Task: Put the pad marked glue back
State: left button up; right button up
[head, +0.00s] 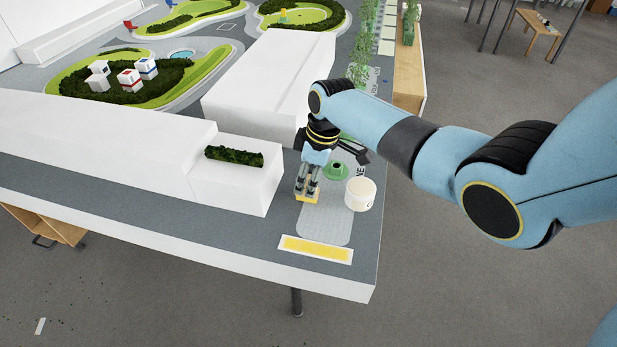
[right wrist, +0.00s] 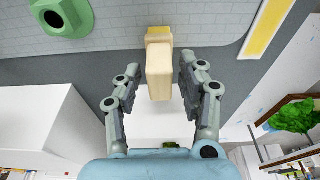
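A small pad (head: 306,197) with a yellow base and a cream upper block stands on the grey table top, below my right gripper (head: 312,178). In the right wrist view the pad (right wrist: 160,75) lies between the two fingers of my right gripper (right wrist: 160,85). The fingers are apart, with a gap showing on the left side; whether the right finger touches it is hard to tell. No glue marking is readable on it. A white-bordered yellow strip (head: 318,248) lies flat near the table's front edge. My left gripper is not in view.
A white bucket (head: 360,194) and a green conical object (head: 335,171) stand close right of the pad. A white block with a dark green planter (head: 234,156) stands to its left. The light grey tiled patch (head: 325,225) before the strip is clear.

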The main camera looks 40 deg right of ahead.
jog(key=shift+o, duration=0.5)
notch_tip(320, 180, up, 12)
jog(key=s+d, duration=0.1)
jog(key=shift+s+d+f, duration=0.15)
jog(key=shift+s+d, duration=0.15)
jog(key=shift+s, duration=0.1)
